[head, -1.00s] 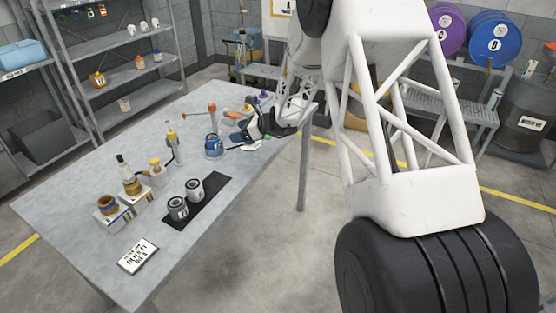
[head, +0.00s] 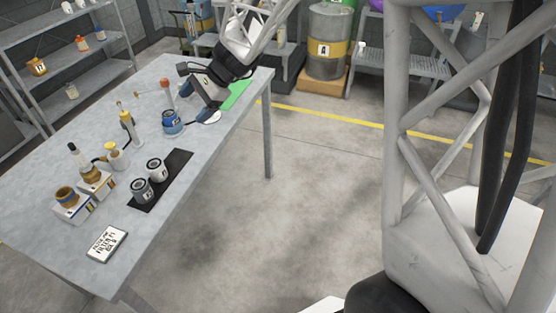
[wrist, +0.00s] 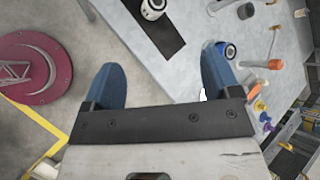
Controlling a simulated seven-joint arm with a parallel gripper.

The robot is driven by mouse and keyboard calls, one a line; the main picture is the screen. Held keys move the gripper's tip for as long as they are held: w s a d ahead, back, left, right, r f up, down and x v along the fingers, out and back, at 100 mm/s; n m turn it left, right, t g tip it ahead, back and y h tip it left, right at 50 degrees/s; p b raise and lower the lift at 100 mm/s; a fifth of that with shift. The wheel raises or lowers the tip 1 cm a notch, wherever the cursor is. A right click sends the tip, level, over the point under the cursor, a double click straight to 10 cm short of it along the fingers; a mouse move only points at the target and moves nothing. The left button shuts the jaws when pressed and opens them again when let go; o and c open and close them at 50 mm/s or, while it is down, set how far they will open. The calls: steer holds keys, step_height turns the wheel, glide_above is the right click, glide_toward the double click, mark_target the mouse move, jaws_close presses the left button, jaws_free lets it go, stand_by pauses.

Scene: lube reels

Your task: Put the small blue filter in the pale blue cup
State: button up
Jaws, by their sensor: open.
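A small blue can-shaped filter (head: 172,122) stands on the grey table (head: 60,235), left of my gripper in the head view. In the wrist view, a round thing with a dark top and blue side (wrist: 228,50), apparently this filter, is just beyond the right fingertip. My gripper (head: 200,108) is over the far right part of the table. In the wrist view its two blue fingers (wrist: 162,68) are wide apart with nothing between them. I cannot make out the pale blue cup for certain; my gripper covers part of the far table.
Bottles (head: 92,180) on small boxes and a label card (head: 107,243) are nearer. A green patch (head: 237,93) lies behind my gripper. An orange-topped tool (head: 167,90) stands behind the filter.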

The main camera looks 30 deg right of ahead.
steer(key=s+d+r+n+h, duration=0.1)
steer(key=s+d+n+h, duration=0.1)
steer(key=s, duration=0.9)
steer(key=s+d+r+n+h, duration=0.2)
steer(key=s+n, duration=0.4)
steer(key=s, duration=0.5)
steer(key=s+d+r+n+h, duration=0.2)
steer(key=s+d+n+h, duration=0.1)
steer(key=s, duration=0.8)
steer(key=shift+s+d+n+h, duration=0.3)
steer(key=shift+d+n+h, duration=0.1)
steer(key=shift+n+h, duration=0.6)
steer(key=shift+r, duration=0.1)
